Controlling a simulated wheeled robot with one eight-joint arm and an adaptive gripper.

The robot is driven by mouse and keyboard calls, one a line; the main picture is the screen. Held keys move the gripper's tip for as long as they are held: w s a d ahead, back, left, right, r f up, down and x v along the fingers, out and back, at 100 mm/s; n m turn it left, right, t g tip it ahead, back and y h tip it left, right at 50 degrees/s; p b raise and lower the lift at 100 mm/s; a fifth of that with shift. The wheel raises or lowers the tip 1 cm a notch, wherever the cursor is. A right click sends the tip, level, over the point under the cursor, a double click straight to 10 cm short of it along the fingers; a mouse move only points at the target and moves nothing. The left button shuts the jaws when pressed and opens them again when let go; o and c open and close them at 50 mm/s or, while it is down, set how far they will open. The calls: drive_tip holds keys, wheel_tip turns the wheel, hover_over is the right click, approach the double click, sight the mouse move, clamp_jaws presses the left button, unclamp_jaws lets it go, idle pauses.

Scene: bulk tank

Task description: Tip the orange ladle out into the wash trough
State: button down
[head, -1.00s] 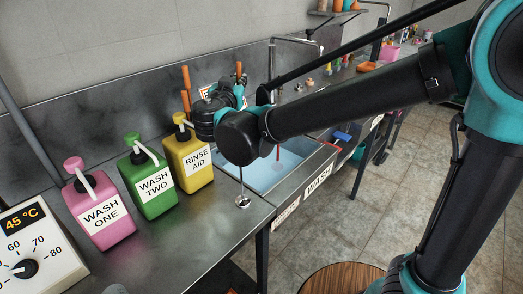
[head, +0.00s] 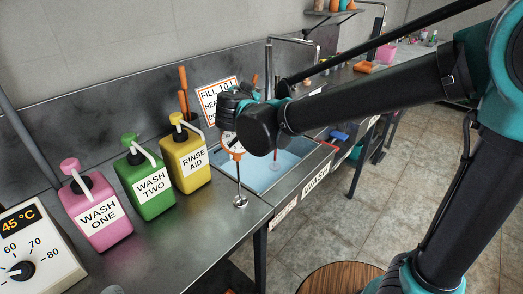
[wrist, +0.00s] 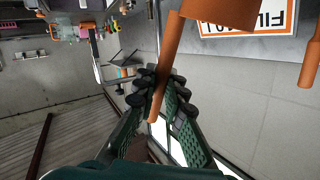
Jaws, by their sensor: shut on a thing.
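My gripper (head: 232,104) is raised by the back left of the wash trough (head: 321,161) in the head view. In the wrist view its dark ribbed fingers (wrist: 160,88) are shut around a long orange handle (wrist: 169,52), which I take as the orange ladle's. A wider orange part at the top edge (wrist: 230,12) looks like its cup, partly cut off. What the ladle holds cannot be seen. The head view mostly hides the ladle behind my gripper and arm. The trough is set in the counter and shows a pale blue inside.
Pink (head: 98,212), green (head: 150,183) and yellow (head: 188,160) pump bottles stand left of the trough. A tap (head: 290,40) stands at the back.

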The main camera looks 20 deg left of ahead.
drive_tip(key=w+d+f+m+g+p, duration=0.1)
drive_tip(key=w+d+f+g, duration=0.1)
drive_tip(key=f, duration=0.7)
drive_tip(key=w+d+f+m+g+y+p, duration=0.1)
drive_tip(key=w+d+f+m+g, duration=0.1)
drive_tip(key=f, duration=0.7)
drive_tip(key=shift+w+d+f, duration=0.2)
drive_tip(key=shift+w+f, duration=0.15)
drive_tip(key=shift+w, duration=0.25)
idle(0.5)
drive_tip(key=shift+w+d+f+m+g+y+p, duration=0.35)
drive_tip(key=shift+f+m+g+y+p, duration=0.2)
drive_tip(key=shift+m+g+p, duration=0.35)
idle(1.0)
drive_tip(key=shift+w+d+f+m+g+y+p, duration=0.1)
drive_tip(key=shift+w+f+m+g+y+p, duration=0.1)
drive_tip(key=shift+f+g+p, duration=0.25)
drive_tip(key=shift+w+f+m+g+y+p, duration=0.1)
drive_tip(key=shift+f+m+g+y+p, duration=0.1)
drive_tip(key=shift+p, duration=0.3)
idle(1.0)
drive_tip(key=shift+w+d+r+m+g+y+p, duration=0.2)
drive_tip(key=shift+w+d+r+g+p, duration=0.1)
drive_tip(key=shift+r, duration=0.2)
drive_tip(key=shift+w+d+r+m+g+y+p, duration=0.15)
drive_tip(key=shift+w+d+r+g+p, duration=0.15)
drive_tip(key=shift+r, duration=0.15)
